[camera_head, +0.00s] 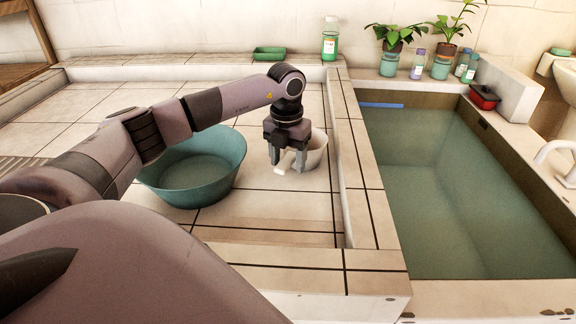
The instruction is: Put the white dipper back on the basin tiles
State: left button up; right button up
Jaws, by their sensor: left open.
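The white dipper (317,150) stands on the basin tiles (265,210), close to the raised tiled edge on the right. Its short handle (284,169) points toward the front left. My left gripper (289,164) is directly over the dipper's near left side, fingers pointing down and apart. The fingers are at the handle and hide part of the dipper; I cannot tell whether they touch it. My right gripper is not in view.
A teal bowl (195,170) sits left of the dipper, partly behind my arm. A raised tiled ledge (362,185) separates the tiles from the water-filled basin (430,190). A green bottle (330,40) and green tray (269,54) stand on the back ledge.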

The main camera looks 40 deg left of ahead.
pick_arm(q)
jog(key=r, duration=0.9)
jog(key=shift+s+r+p, duration=0.2)
jog(key=shift+p, duration=0.2)
